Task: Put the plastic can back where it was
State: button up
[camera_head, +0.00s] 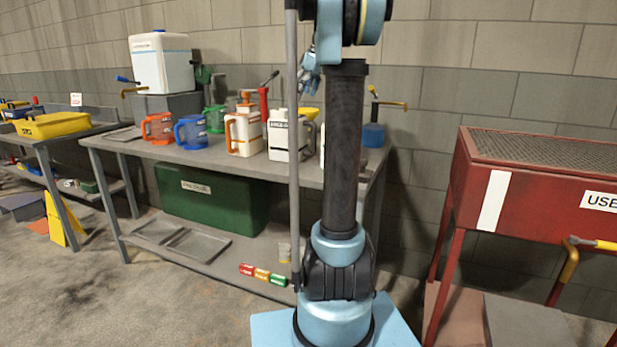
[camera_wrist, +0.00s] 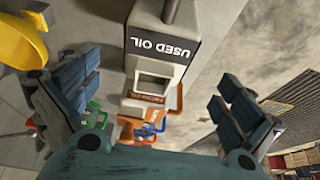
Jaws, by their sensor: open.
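A white can lettered USED OIL (camera_wrist: 160,52) shows upside down in the wrist view, between my spread fingers. A smaller white can with an orange-brown label (camera_wrist: 148,99) shows beyond it. In the head view a white can with a dark label (camera_head: 288,140) and a white and orange can (camera_head: 245,132) stand upright on the grey workbench (camera_head: 225,160). I cannot tell which is the plastic can of the task. My gripper (camera_wrist: 150,90) is open, with no contact visible. In the head view my gripper (camera_head: 311,76) is above the bench, partly hidden by my arm.
Orange (camera_head: 158,128) and blue (camera_head: 190,132) jugs stand left of the cans. A white container (camera_head: 161,64) stands at the back left. A blue can (camera_head: 373,135) is at the bench's right end. A red parts washer (camera_head: 530,185) stands to the right.

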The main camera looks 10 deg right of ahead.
jog(key=s+a+f+m+h, duration=0.1)
jog(key=s+a+f+m, duration=0.15)
jog(key=s+f, duration=0.65)
jog(key=s+a+f+m+h, duration=0.1)
jog(key=s+a+f+m, duration=0.2)
jog(key=s, duration=0.9)
jog(key=s+f+m+h, duration=0.1)
jog(key=s+f+m, duration=0.4)
jog(key=s+f, duration=1.4)
notch_tip(320, 180, down, 4)
jog(key=shift+s+d+f+h, duration=0.25)
jog(key=shift+s+d+h, duration=0.05)
jog(key=shift+d, duration=0.05)
